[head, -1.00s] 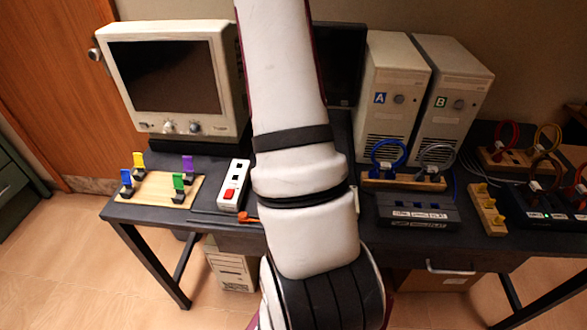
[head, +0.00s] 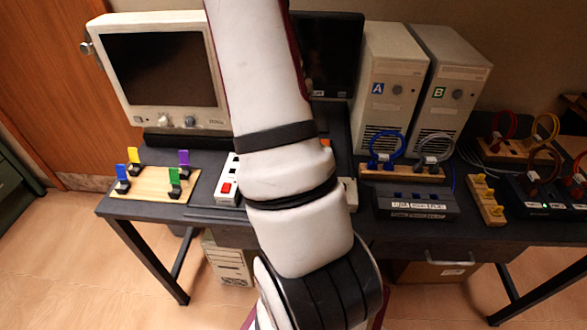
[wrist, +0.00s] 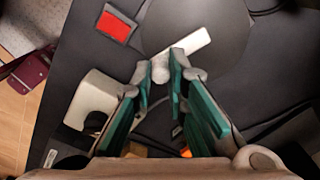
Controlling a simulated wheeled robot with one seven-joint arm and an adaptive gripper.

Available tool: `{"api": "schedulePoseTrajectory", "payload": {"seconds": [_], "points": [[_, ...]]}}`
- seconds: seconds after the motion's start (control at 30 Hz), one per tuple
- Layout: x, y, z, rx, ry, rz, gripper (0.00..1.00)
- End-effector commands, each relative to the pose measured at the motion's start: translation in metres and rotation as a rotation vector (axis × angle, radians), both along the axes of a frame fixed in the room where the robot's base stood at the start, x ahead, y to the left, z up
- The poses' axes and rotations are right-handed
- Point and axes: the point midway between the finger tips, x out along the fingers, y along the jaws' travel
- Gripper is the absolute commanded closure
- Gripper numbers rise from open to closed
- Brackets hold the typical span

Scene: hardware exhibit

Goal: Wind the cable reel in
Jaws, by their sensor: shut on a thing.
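In the wrist view my gripper (wrist: 160,72), with green-lined fingers, is shut on a small pale grey knob (wrist: 159,63). A light bar, which looks like the crank arm (wrist: 192,43), runs from near the knob across a dark round disc (wrist: 222,25). The disc looks like the side of the cable reel. A pale curved housing (wrist: 96,98) lies left of the fingers; I cannot tell if it belongs to the reel. In the head view my arm hides the reel and my gripper.
A power strip with a red switch (head: 226,188) lies left of my arm; a red switch also shows in the wrist view (wrist: 115,25). A monitor (head: 160,75), a board of coloured clips (head: 152,186), two computer towers (head: 388,85) and a dark box (head: 415,204) crowd the table (head: 200,213).

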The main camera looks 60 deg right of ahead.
Motion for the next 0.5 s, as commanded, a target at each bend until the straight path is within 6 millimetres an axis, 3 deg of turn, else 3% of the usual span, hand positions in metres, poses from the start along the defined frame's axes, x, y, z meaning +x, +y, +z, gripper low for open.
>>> {"api": "schedulePoseTrajectory", "payload": {"seconds": [0.47, 0.5], "points": [[0.0015, 0.0009, 0.0003, 0.001, -0.003, -0.011, 1.0], [0.0016, 0.0009, 0.0002, 0.001, -0.003, -0.01, 0.77]]}}
